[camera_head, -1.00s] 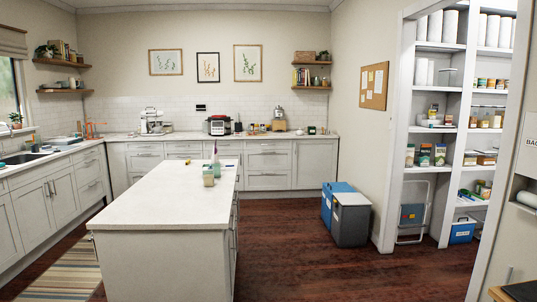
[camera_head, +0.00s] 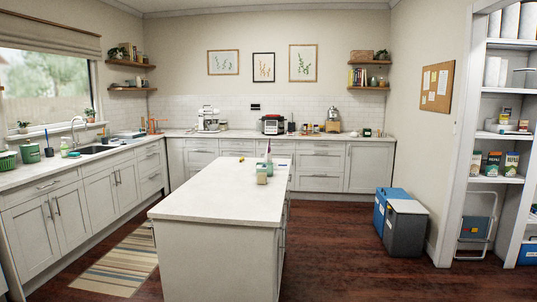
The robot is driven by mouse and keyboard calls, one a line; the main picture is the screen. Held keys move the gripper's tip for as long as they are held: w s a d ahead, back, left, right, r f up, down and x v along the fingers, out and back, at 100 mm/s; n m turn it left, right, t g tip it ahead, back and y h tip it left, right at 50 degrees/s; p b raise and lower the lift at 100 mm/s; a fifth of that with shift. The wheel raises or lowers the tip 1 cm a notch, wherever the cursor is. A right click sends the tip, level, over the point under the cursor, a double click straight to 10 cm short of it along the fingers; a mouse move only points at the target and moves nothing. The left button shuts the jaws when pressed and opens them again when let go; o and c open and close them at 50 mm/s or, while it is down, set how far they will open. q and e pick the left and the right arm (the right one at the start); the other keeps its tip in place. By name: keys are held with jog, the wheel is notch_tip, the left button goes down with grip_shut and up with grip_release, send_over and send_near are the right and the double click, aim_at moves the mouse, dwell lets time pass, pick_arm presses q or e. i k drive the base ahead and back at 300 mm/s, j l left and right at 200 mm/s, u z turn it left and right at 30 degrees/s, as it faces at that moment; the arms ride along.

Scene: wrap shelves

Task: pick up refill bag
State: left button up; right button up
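Several upright packs with green, orange and white fronts stand on a shelf of the white pantry at the right. A small pale green box (camera_head: 261,174) and a slim bottle stand on the far end of the island. Neither of my grippers is in view.
A white island (camera_head: 225,205) fills the middle of the room. Blue and grey bins (camera_head: 406,223) stand right of it, and a folded step stool (camera_head: 475,228) leans in the pantry. A striped rug (camera_head: 118,262) lies left.

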aim_at(267, 156)
jog(key=i+l+z, duration=0.4)
jog(key=i, duration=0.45)
jog(key=i+z, duration=0.4)
jog(key=i, duration=1.35)
jog(key=i+l+u, duration=0.1)
jog(key=i, duration=0.85)
